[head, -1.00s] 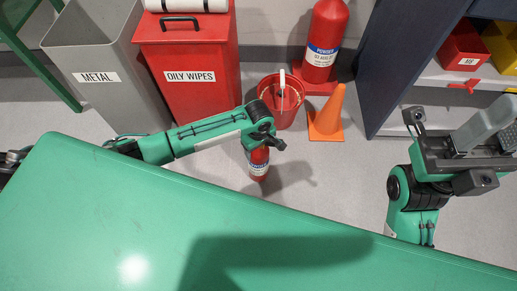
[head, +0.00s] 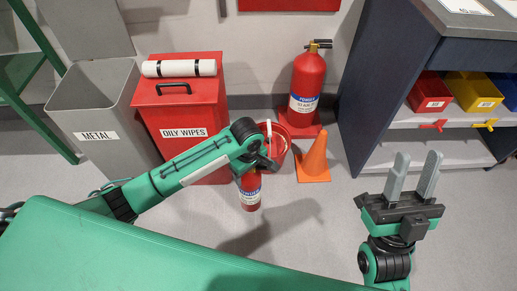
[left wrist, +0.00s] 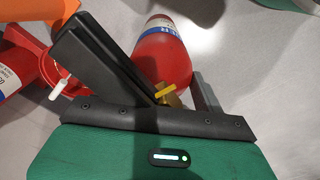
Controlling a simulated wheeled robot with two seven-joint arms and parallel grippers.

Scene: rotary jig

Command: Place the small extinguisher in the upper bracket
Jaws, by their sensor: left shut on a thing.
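The small red extinguisher (head: 250,192) hangs upright below my left gripper (head: 256,166), clear of the floor as far as its shadow shows. In the left wrist view the extinguisher (left wrist: 163,60), with a white and blue label and a brass valve, is between the fingers of my left gripper, which is shut on it near the valve. My right gripper (head: 415,165) is empty and open, its two grey fingers pointing up and apart. No upper bracket can be made out in these views.
A large extinguisher (head: 307,85) stands on a red base at the wall. A red bucket (head: 278,145) and orange cone (head: 314,158) stand near the held extinguisher. Behind are a red oily wipes bin (head: 185,120) and grey metal bin (head: 98,110). A shelf unit (head: 385,85) with colored bins is right.

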